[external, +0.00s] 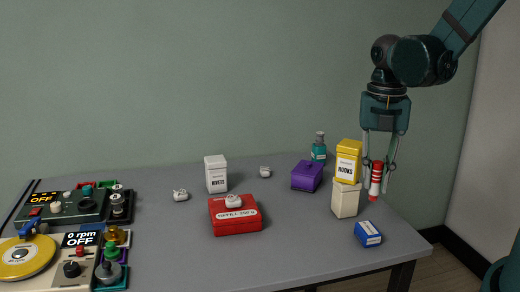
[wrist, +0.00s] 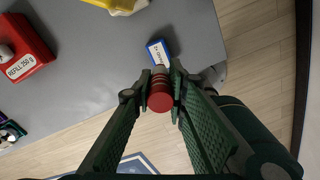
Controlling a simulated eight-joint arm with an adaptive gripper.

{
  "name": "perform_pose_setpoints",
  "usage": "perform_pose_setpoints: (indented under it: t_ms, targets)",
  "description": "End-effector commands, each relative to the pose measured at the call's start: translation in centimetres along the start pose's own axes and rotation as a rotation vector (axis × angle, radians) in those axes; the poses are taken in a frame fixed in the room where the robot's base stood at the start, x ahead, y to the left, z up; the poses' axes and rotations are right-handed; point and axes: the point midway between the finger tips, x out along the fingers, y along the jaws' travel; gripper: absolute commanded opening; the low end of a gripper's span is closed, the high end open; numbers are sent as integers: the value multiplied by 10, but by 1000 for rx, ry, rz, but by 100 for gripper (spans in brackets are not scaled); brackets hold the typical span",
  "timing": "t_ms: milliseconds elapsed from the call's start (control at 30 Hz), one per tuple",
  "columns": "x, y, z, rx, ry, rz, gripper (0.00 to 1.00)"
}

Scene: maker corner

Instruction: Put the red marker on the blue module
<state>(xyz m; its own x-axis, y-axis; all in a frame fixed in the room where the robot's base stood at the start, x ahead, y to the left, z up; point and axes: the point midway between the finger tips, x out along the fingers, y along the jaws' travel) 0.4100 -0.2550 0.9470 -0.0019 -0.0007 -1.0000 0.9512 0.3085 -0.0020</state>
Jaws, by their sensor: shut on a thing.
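The red marker (external: 376,180) has a white band and hangs roughly upright, held above the table's right side. In the wrist view its round red end (wrist: 160,98) sits between the fingertips. My gripper (external: 377,163) is shut on the marker; the fingers also show in the wrist view (wrist: 161,86). The blue module (external: 368,234) is a small blue block with a white label, lying on the table near the right front edge. It is below the marker and apart from it. In the wrist view the blue module (wrist: 159,52) shows just beyond the marker.
A yellow HOOKS box (external: 348,160) stands on a cream box (external: 345,200) close left of the marker. A purple box (external: 307,176), a teal bottle (external: 319,148) and a red REFILL box (external: 235,216) stand farther left. The table edge is close to the blue module.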

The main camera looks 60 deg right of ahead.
Motion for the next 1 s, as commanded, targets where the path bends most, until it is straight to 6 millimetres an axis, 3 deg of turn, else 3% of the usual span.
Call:
perform_pose_setpoints:
  t_ms: [333, 1000]
  targets:
    - [37, 0, 0, 0, 0, 0, 6]
    - [50, 0, 0, 0, 0, 0, 6]
